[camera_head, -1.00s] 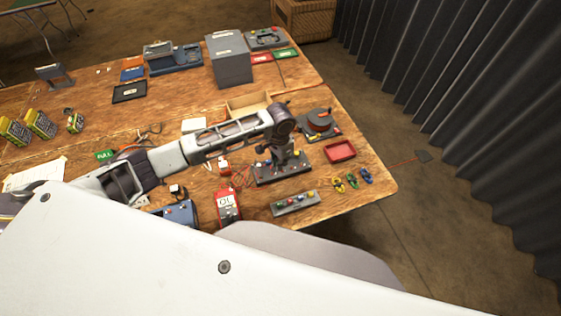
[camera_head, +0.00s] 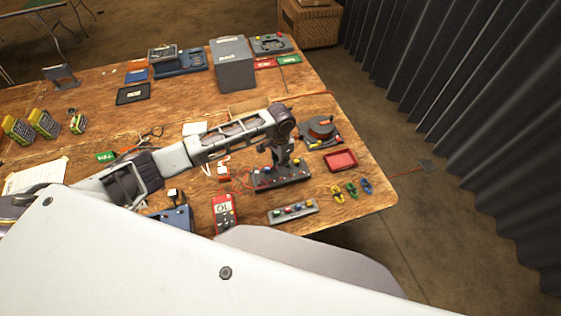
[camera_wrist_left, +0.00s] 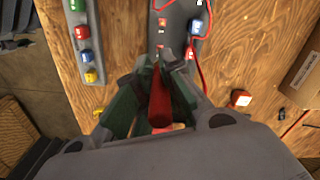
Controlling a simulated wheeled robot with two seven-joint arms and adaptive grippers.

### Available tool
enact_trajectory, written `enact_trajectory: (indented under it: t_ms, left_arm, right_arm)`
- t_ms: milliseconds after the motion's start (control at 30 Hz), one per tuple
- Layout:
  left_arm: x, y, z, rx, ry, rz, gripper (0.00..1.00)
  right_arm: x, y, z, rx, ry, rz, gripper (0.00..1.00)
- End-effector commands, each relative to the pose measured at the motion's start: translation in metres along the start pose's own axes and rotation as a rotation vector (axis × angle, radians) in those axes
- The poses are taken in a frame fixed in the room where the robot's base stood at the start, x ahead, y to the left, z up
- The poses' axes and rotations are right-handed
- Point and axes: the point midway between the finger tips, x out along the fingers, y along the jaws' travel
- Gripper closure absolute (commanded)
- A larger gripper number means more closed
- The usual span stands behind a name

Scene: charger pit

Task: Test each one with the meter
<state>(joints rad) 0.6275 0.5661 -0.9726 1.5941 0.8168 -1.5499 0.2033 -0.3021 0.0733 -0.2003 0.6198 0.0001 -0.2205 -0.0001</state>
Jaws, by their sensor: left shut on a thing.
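My left gripper (camera_head: 284,162) is over the dark block with coloured terminals (camera_head: 281,178). In the left wrist view my left gripper (camera_wrist_left: 157,108) is shut on a slim red probe (camera_wrist_left: 160,102), which points towards the same block (camera_wrist_left: 180,28). Whether the probe's tip touches a terminal cannot be told. The red meter (camera_head: 224,212) lies on the table to the left of the block, with its pale display up. A grey strip with several coloured pieces (camera_head: 293,210) lies in front of the block; it also shows in the left wrist view (camera_wrist_left: 87,58). My right gripper is not in view.
A red tray (camera_head: 341,160) and yellow, green and blue small items (camera_head: 351,188) lie near the right edge of the wooden table (camera_head: 372,205). A reel-like device (camera_head: 321,129) stands behind. A blue device (camera_head: 176,217) is at the left. Red leads lie around the block.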

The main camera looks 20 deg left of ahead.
Motion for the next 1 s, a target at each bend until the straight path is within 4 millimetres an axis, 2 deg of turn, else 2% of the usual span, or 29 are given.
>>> enact_trajectory:
  t_ms: [467, 1000]
  left_arm:
    - [0.01, 0.0, 0.0, 0.0, -0.001, 0.0, 1.0]
    - [0.04, 0.0, 0.001, 0.001, 0.0, -0.001, 1.0]
  right_arm:
    - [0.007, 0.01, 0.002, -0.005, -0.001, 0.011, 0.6]
    - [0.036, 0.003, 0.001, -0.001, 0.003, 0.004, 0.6]
